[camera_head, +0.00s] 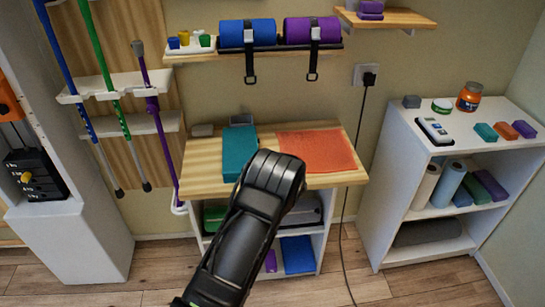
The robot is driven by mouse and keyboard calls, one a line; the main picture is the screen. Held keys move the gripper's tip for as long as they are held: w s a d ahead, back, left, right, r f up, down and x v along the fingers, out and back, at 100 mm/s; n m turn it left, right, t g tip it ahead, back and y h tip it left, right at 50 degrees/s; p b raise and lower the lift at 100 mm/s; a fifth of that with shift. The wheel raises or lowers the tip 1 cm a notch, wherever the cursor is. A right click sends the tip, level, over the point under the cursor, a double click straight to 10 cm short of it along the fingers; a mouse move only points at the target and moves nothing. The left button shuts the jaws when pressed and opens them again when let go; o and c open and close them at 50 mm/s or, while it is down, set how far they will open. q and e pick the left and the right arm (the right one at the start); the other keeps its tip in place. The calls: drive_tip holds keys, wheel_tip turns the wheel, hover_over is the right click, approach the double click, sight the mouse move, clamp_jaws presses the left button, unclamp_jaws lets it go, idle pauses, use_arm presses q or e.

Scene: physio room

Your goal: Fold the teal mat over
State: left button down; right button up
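The teal mat (239,148) lies on the left half of the wooden top of a low cabinet (208,160). It looks like a narrow rectangle with its long side running front to back. Its front right corner is close to, or partly behind, a black arm link of mine that rises from the bottom of the picture. I cannot tell whether the link touches it. I see no fingertips of either gripper, and nothing is seen held.
An orange cloth or mat (318,150) lies flat right of the teal mat. A wall shelf (255,52) holds blue and purple rolls above. A white shelf unit (395,150) stands right, and a cable (344,215) hangs between.

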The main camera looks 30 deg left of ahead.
use_arm(q)
drive_tip(key=shift+s+f, duration=0.1)
drive_tip(key=shift+f, duration=0.15)
drive_tip(key=c, duration=1.8)
unclamp_jaws()
drive_tip(key=shift+f, duration=0.1)
drive_tip(key=b+v, duration=0.1)
drive_tip(key=v, duration=0.6)
drive_tip(key=shift+s+d+r, duration=0.2)
drive_tip(key=shift+d+r, duration=0.05)
